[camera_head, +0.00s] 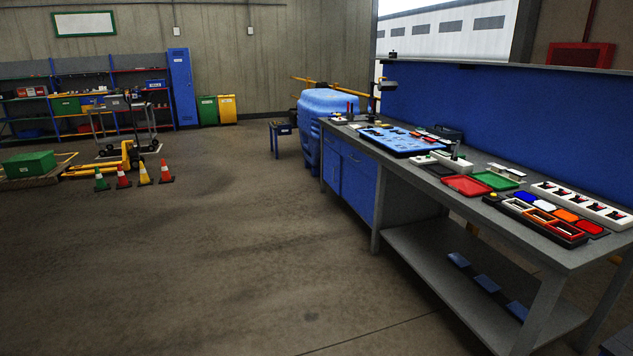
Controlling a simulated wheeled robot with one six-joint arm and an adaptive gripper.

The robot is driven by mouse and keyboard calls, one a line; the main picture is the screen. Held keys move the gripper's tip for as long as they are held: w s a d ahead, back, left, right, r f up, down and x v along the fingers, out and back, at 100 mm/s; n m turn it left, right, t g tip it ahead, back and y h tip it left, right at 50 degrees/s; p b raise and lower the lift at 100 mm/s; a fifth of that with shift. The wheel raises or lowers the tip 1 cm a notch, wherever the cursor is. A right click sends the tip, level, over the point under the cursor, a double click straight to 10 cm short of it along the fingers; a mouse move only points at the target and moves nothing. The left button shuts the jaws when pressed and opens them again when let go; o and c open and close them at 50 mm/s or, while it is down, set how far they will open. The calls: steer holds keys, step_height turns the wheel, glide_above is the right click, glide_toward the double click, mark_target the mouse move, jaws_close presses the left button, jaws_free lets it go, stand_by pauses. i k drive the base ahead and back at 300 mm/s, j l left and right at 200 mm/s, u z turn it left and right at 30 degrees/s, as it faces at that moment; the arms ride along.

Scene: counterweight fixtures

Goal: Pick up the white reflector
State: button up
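The white reflector (544,205) appears to be the small flat white piece on the workbench (395,165) at the right. It lies in a row of similar flat pieces, between a blue one (524,197) and an orange one (565,215), with a red one (590,228) at the near end. A black tray (515,217) with white, orange and red frames lies just in front of the row. My gripper is not in view, so its state is hidden.
A long white fixture (575,202) with several slots lies behind the row. Red (466,186) and green (495,180) trays and a blue board (400,139) lie farther along. Cones (145,174) and a pallet jack (105,165) stand far left. The central floor is clear.

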mark_target(521, 175)
steer(key=i, duration=5.5)
steer(key=i+j+z, duration=0.15)
steer(key=i+z, duration=0.3)
steer(key=i, duration=0.2)
steer(key=z, duration=2.5)
steer(key=k+l, duration=0.1)
steer(key=l, duration=0.15)
steer(key=k+l, duration=0.15)
steer(key=l+u, duration=0.05)
steer(key=l, duration=0.05)
